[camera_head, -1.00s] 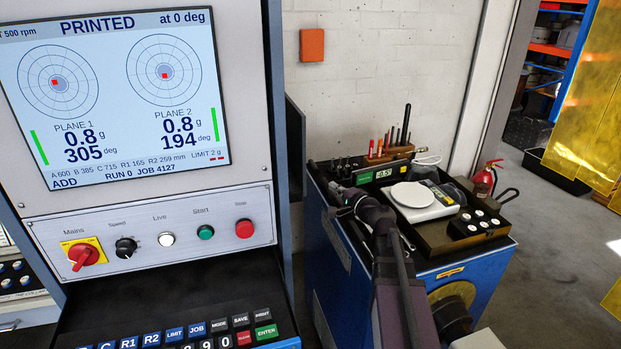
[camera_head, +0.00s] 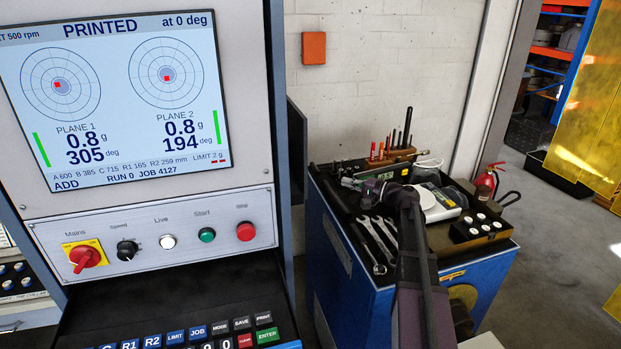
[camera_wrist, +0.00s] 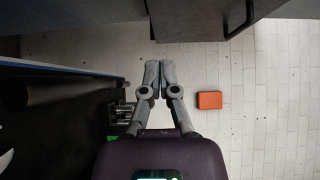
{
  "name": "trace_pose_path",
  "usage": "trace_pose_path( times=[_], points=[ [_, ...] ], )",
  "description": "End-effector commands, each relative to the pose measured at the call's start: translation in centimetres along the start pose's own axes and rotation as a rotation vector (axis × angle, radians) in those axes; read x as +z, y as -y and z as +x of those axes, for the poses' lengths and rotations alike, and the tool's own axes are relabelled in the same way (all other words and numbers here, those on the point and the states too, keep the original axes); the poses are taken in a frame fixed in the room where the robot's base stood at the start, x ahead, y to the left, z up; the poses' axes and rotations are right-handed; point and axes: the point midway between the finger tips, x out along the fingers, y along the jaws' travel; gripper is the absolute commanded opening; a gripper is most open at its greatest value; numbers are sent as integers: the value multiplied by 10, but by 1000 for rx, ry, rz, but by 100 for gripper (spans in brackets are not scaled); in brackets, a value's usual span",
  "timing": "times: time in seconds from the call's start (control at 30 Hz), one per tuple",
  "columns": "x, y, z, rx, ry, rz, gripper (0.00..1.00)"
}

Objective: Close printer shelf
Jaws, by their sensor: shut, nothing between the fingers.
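The machine console (camera_head: 150,205) fills the left of the head view, with its lit screen (camera_head: 120,100) reading PRINTED and a keypad (camera_head: 190,335) below. I cannot make out a printer shelf with certainty. My gripper (camera_head: 348,183) appears small over the blue bench's left part, pointing left. In the wrist view my gripper (camera_wrist: 153,78) has its two fingers together with nothing between them. A dark panel with a blue edge (camera_wrist: 70,67) lies left of the fingers there, apart from them.
A blue tool bench (camera_head: 345,260) stands right of the console, holding wrenches (camera_head: 378,240), screwdrivers (camera_head: 395,145) and a scale (camera_head: 440,205) partly behind my arm. An orange box (camera_head: 314,47) is on the white wall; it also shows in the wrist view (camera_wrist: 210,100). A fire extinguisher (camera_head: 485,180) stands behind.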

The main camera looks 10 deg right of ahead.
Motion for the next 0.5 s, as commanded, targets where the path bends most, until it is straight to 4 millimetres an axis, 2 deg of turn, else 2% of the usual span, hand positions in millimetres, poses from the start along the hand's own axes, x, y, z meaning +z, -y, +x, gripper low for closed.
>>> trace_pose_path(
  times=[0.27,0.5],
  points=[
    [0,0,12,0,2,0,0],
    [0,0,39,0,3,0,0]
  ],
)
